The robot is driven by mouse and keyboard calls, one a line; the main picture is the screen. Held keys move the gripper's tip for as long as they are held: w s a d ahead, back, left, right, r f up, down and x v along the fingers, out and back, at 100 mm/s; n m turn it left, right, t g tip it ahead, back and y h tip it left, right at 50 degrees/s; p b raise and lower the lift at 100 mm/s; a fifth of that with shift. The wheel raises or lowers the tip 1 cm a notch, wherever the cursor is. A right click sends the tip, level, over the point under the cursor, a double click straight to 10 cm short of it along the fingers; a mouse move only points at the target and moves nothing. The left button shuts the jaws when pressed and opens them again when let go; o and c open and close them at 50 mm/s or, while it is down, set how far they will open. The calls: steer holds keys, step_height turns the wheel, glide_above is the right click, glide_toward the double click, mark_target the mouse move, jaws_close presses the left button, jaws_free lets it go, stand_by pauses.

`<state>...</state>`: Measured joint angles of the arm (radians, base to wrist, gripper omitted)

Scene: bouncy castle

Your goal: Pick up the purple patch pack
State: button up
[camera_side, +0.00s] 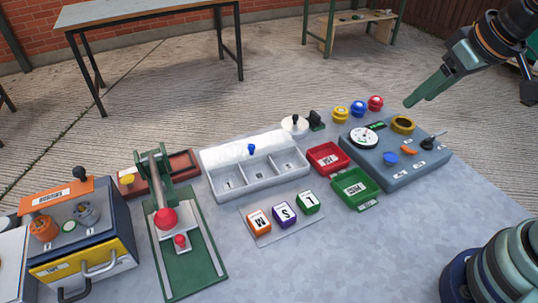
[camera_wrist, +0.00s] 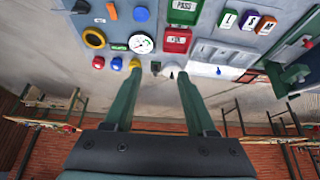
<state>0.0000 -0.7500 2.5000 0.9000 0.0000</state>
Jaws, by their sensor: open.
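The purple patch pack (camera_side: 285,215) is a small block with a white label reading S. It sits on a light mat, between an orange pack (camera_side: 259,222) marked M and a green pack (camera_side: 308,202). In the wrist view the purple pack (camera_wrist: 248,21) is near the top right, in the same row. My gripper (camera_side: 415,100) is raised at the upper right of the side view, well away from the pack. In the wrist view its two green fingers (camera_wrist: 157,82) are apart with nothing held between them.
A white three-section tray (camera_side: 205,160) stands behind the packs. Red (camera_side: 328,157) and green (camera_side: 370,194) bins are to the right, beside a grey panel (camera_side: 420,165) with a dial. A green lever press (camera_side: 185,260) stands left. The grey tabletop in front is clear.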

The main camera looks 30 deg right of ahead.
stand_by(0.4)
steer(key=o, duration=0.6)
steer(key=n+g, duration=0.6)
steer(key=n, duration=1.3)
glide_above(284, 211)
steer(key=f, duration=1.8)
steer(key=shift+w+a+f, duration=0.1)
steer(key=shift+w+a, duration=0.15)
steer(key=shift+w, duration=0.05)
steer(key=shift+m, duration=0.3)
steer(key=shift+s+d+f, duration=0.15)
steer(key=shift+f, duration=1.25)
steer(key=shift+s+d+f, duration=0.1)
steer(key=shift+s+f, duration=0.05)
steer(key=shift+f, duration=1.25)
